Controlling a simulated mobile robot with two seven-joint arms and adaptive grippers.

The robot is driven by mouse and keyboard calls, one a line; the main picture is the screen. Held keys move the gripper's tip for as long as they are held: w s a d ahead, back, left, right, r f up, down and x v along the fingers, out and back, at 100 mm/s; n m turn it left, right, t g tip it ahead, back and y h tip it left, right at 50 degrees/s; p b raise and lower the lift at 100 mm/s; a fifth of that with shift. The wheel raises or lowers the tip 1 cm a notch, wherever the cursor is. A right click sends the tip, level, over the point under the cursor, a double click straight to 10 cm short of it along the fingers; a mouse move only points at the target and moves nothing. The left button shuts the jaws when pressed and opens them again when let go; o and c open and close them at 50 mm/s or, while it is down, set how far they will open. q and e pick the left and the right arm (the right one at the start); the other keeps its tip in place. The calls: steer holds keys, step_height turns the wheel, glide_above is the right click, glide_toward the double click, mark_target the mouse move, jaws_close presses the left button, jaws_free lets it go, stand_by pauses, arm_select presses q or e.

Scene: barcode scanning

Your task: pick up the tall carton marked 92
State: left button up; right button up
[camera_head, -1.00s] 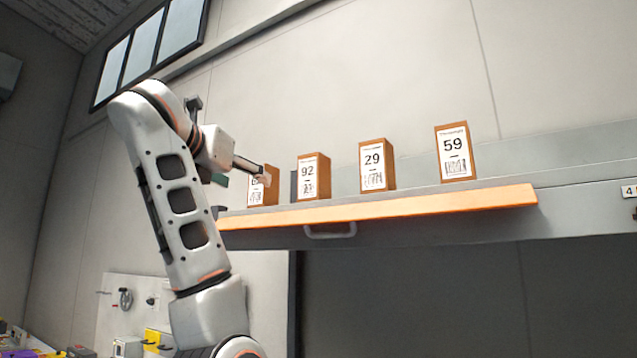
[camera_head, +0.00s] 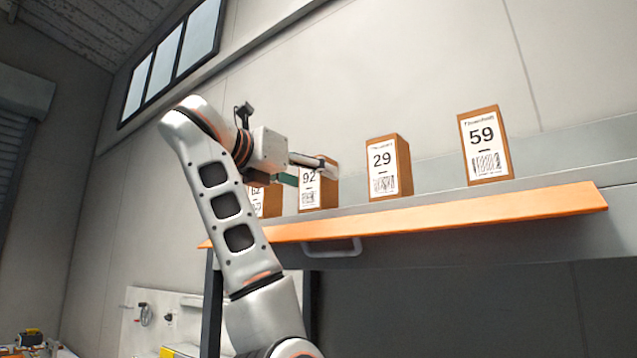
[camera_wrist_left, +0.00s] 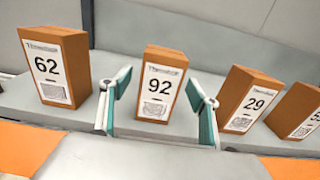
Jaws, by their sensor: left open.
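The tall carton marked 92 (camera_head: 318,192) is a brown box with a white barcode label, upright on the shelf. In the head view my left gripper (camera_head: 312,170) covers its upper part. In the left wrist view the carton (camera_wrist_left: 161,86) stands whole beyond the fingertips. My left gripper (camera_wrist_left: 160,106) is open there, with one teal finger to each side of the carton's line and nothing between them. I cannot tell from these views whether a finger touches it. My right gripper is not in view.
Carton 62 (camera_wrist_left: 55,68) stands left of it, and carton 29 (camera_head: 389,168) and carton 59 (camera_head: 485,146) stand to the right. The shelf (camera_head: 450,218) has an orange front edge and a handle (camera_head: 332,247) below. Clear gaps separate the cartons.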

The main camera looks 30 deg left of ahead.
mark_target(318, 179)
arm_select(q)
steer(key=shift+w+d+p, duration=0.15)
steer(key=shift+w+p, duration=0.35)
steer(key=shift+w, duration=1.2)
steer(key=c, duration=1.4)
steer(key=shift+c, duration=0.2)
